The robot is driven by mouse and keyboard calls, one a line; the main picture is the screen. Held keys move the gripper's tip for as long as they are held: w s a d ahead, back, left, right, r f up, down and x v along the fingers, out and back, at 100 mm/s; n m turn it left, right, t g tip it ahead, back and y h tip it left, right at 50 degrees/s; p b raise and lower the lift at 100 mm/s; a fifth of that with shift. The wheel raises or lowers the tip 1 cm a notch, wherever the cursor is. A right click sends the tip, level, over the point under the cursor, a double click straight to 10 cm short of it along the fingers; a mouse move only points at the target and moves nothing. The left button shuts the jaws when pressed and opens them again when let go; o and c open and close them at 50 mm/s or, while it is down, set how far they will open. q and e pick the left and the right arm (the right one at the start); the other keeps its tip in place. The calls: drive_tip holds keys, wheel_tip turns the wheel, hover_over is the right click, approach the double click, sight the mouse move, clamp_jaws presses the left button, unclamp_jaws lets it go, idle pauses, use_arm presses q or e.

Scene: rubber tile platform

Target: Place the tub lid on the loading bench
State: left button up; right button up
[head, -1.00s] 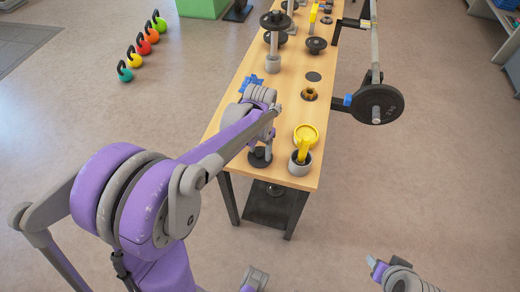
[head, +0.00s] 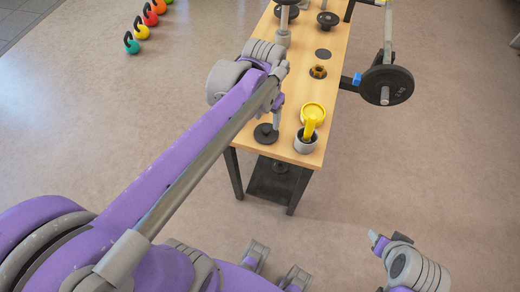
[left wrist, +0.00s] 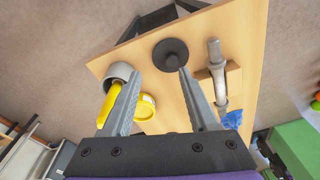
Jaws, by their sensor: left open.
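A round yellow disc (head: 313,113), which looks like the tub lid, lies flat on the wooden loading bench (head: 327,72) near its front end. It also shows in the left wrist view (left wrist: 146,107), partly behind a finger. My left gripper (head: 276,116) is open and empty above the bench, left of the disc. In the left wrist view its fingers (left wrist: 160,78) are spread apart with bench top visible between them. My right gripper (head: 376,238) is low at the bottom right, away from the bench; its jaw opening is unclear.
A grey cup (head: 306,143) holding a yellow-handled item stands just in front of the disc. A black knobbed disc (head: 265,133) lies at the bench's front left. A barbell weight plate (head: 387,85) sticks out at the right. Coloured kettlebells (head: 141,31) stand on the floor.

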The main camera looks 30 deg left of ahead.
use_arm(q)
drive_tip(key=s+d+f+t, duration=0.2)
drive_tip(key=s+f, duration=0.1)
drive_tip(key=s, duration=0.3)
drive_tip(key=s+d+f+t, duration=0.1)
drive_tip(key=s+d+f, duration=0.1)
drive_tip(key=s, duration=0.4)
drive_tip(key=shift+d+f+n+t, duration=0.3)
drive_tip(key=shift+f+t, duration=0.1)
drive_tip(key=shift+f, duration=0.45)
